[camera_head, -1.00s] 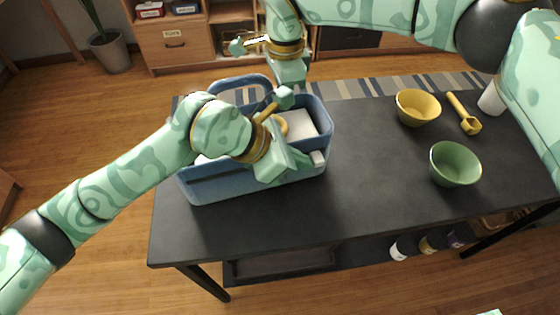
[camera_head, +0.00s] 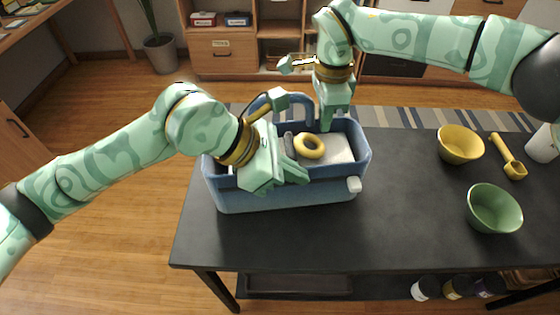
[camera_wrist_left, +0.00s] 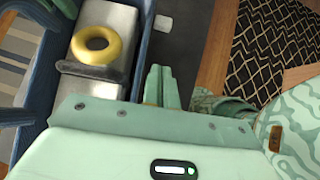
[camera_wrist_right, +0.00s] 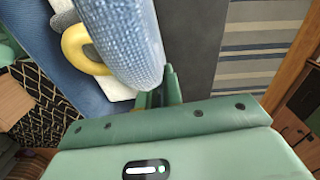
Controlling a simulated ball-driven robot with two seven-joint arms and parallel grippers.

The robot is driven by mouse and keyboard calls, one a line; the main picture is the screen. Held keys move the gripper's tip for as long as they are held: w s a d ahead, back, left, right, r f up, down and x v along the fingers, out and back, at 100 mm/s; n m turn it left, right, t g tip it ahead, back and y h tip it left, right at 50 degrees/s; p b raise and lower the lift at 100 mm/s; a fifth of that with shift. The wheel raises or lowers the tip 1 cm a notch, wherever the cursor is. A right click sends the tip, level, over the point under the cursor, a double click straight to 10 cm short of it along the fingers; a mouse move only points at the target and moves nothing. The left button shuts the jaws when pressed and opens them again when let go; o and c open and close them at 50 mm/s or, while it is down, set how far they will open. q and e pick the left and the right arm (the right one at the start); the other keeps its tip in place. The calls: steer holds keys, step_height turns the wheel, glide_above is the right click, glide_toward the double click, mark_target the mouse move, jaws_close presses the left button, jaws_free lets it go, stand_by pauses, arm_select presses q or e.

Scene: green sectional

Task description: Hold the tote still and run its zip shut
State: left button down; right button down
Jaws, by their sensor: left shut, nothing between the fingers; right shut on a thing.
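The blue tote (camera_head: 285,195) stands upright and open-topped on the dark table. A yellow ring (camera_head: 309,146) and a pale block (camera_head: 340,148) show inside; they also show in the left wrist view. A small white tab (camera_head: 354,184), possibly the zip's pull, sits at the tote's front right end; it also shows in the left wrist view (camera_wrist_left: 163,23). My left gripper (camera_head: 300,172) is shut and empty at the front rim, left of the tab. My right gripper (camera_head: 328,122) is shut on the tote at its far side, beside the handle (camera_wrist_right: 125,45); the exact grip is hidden.
To the right on the table (camera_head: 400,220) are a yellow bowl (camera_head: 460,145), a green bowl (camera_head: 494,209), a yellow scoop (camera_head: 509,157) and a white cup (camera_head: 542,146). The table between tote and bowls is clear. Shelves stand behind.

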arm_select(q)
steer(key=shift+v, duration=1.95)
arm_select(e)
steer(key=c, duration=1.5)
jaws_free()
